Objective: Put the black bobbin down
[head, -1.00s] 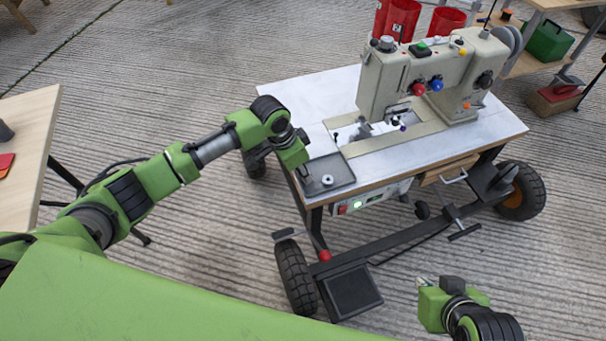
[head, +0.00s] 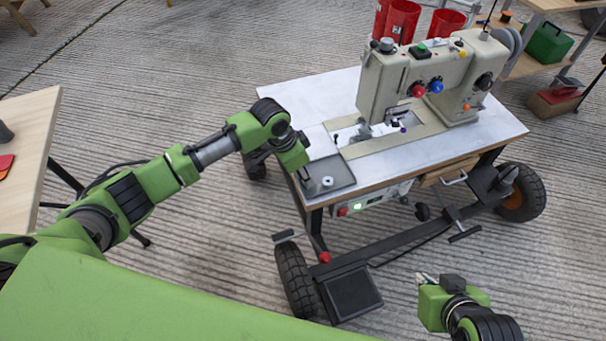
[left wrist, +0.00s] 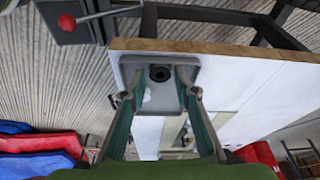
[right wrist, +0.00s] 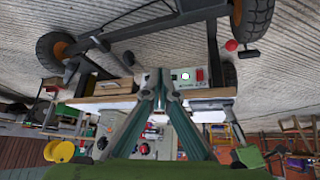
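The black bobbin (left wrist: 160,73) lies in the grey metal tray (left wrist: 187,66) at the table's corner, in the left wrist view. My left gripper (left wrist: 157,95) is open, its two fingers wide apart on either side of the tray, with the bobbin beyond the gap between them. In the head view my left gripper (head: 303,170) is over the left side of the tray (head: 342,170) and hides the black bobbin. A silvery bobbin (head: 327,181) sits in the tray's front part. My right gripper (head: 425,281) is low at the front right; the right wrist view shows its fingertips (right wrist: 162,76) together and empty.
A beige sewing machine (head: 385,85) stands on the white tabletop (head: 300,105), right of the tray. The wheeled table frame has a black pedal (head: 352,290) and tyres below. A wooden table (head: 30,130) is at the left. Red bins (head: 402,20) stand behind the machine.

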